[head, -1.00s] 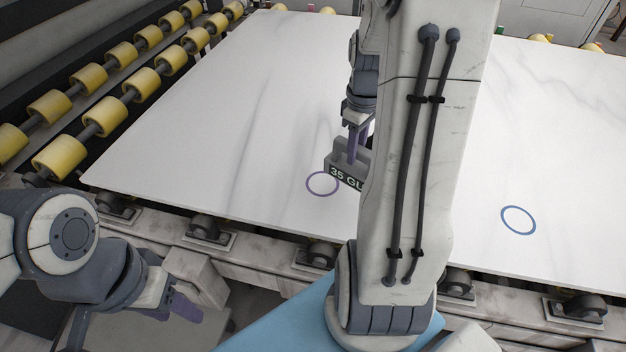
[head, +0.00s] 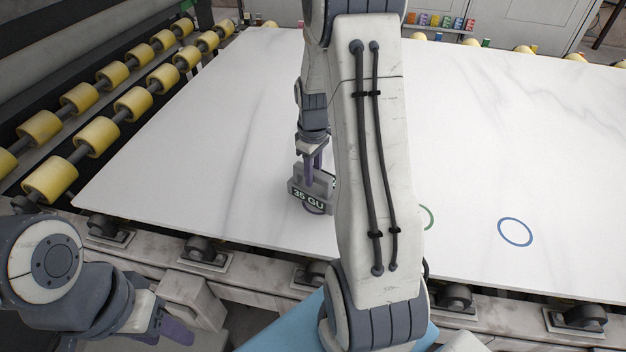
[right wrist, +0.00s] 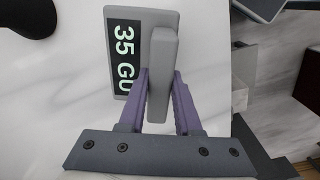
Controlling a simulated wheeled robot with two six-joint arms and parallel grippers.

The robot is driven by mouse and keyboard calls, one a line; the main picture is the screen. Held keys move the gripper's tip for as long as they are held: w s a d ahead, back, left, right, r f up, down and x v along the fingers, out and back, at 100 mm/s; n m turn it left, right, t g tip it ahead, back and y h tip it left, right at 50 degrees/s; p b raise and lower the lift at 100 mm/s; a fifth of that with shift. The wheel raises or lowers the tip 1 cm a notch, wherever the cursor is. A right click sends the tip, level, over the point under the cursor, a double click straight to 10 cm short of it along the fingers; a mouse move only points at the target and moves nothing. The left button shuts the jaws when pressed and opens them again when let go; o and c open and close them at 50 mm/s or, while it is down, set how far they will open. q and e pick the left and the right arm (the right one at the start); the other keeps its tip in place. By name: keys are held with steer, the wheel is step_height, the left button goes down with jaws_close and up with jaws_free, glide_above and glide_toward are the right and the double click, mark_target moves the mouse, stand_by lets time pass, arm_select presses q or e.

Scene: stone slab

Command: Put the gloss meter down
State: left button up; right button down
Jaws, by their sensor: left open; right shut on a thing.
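The gloss meter (head: 306,197) is a grey box with a dark display reading "35 GU". My right gripper (head: 314,166) is shut on its upright grey handle. The right wrist view shows purple fingers (right wrist: 159,88) on both sides of the handle of the meter (right wrist: 126,60). In the head view the meter covers most of a purple ring (head: 314,210) on the white slab (head: 200,130). I cannot tell whether its base touches the slab. My left gripper (head: 172,328) is open and empty at the lower left, off the slab's front edge.
A blue ring (head: 515,232) lies on the slab at the right. A green ring (head: 429,217) is partly hidden by my right arm. Yellow rollers (head: 97,136) line the left side. Small coloured blocks (head: 440,20) stand behind the slab. Much of the slab is bare.

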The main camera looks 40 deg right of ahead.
mark_target(313, 189)
steer(key=shift+f, duration=1.45)
steer(key=shift+f, duration=0.15)
steer(key=c, duration=0.6)
jaws_free()
